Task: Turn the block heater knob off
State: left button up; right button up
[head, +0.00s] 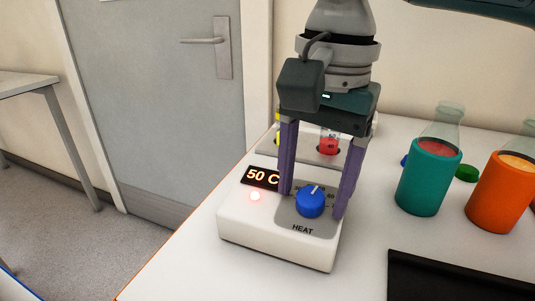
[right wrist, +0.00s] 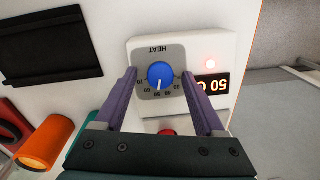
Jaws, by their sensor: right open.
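The white block heater (head: 270,246) stands near the left edge of the table. Its blue knob (head: 311,202) sits on a grey panel marked HEAT, with a white pointer line aimed at the numbers on the far side. The display (head: 261,178) reads 50 C and a red light (head: 255,196) glows below it. My right gripper (head: 315,205) points down with its purple fingers apart, one on each side of the knob. The right wrist view also shows the knob (right wrist: 161,76) between the open fingers, with gaps to both. My left gripper is not in view.
A red-filled flask (head: 328,145) sits at the back of the heater, partly hidden by my gripper. A teal holder (head: 428,178) and an orange holder (head: 502,190) with flasks stand to the right. A black tray (head: 455,278) lies at the front right. White table is clear between.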

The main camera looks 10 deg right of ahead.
grip_shut()
dwell(0.5)
